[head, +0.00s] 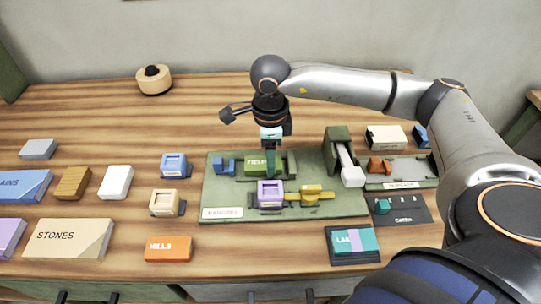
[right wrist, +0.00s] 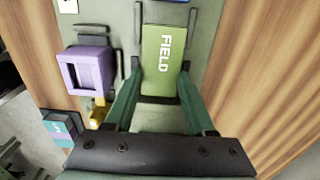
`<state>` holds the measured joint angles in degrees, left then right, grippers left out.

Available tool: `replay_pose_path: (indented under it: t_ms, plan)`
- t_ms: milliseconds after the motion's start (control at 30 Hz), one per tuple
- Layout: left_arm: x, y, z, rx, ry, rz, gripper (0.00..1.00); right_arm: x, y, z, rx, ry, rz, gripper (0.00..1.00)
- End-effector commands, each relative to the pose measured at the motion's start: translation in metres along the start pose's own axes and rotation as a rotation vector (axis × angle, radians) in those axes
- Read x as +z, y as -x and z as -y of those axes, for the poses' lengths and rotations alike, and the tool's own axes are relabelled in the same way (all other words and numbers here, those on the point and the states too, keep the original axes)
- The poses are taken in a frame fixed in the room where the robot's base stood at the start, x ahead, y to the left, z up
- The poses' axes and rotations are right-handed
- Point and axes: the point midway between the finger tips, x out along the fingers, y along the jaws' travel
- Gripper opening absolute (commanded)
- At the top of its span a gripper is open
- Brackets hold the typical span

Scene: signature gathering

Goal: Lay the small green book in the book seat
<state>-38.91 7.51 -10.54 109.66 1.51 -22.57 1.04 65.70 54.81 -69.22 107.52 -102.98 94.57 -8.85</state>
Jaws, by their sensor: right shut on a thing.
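The small green book (head: 256,166), lettered FIELD, is at the back of the green board (head: 222,198). It also shows in the right wrist view (right wrist: 163,60). My right gripper (head: 271,165) reaches down from above and is shut on the book, one finger on each side in the right wrist view (right wrist: 160,75). Dark green brackets (right wrist: 136,22) flank the book and look like the book seat. The book looks flat and in line with them; whether it rests on the board or hangs just above is unclear. My left gripper is out of view.
On the board, a purple block (head: 270,193) and a yellow piece (head: 311,195) stand in front of the book. A blue piece (head: 225,165) is left of it, and a dark green stand (head: 338,150) right. An orange HILLS box (head: 168,248) lies in front.

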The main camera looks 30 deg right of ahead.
Motion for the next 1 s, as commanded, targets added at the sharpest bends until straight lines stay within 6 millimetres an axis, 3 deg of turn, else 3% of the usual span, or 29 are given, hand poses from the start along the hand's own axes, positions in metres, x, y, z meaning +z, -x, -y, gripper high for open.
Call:
replay_pose_path:
  t_ms: [433, 467, 700, 1000]
  plan:
    - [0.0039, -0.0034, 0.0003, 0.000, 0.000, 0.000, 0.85, -0.0003, -0.0089, 0.0000, 0.000, -0.001, 0.000, 0.00]
    - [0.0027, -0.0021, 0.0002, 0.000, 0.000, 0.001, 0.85, -0.0003, -0.0070, 0.0001, 0.000, -0.001, 0.000, 0.58]
    - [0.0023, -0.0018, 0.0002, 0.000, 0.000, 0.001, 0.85, -0.0003, -0.0066, 0.0000, 0.000, -0.001, 0.000, 0.85]
    - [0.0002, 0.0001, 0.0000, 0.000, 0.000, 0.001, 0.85, -0.0003, -0.0037, 0.0000, 0.000, -0.001, 0.000, 0.85]
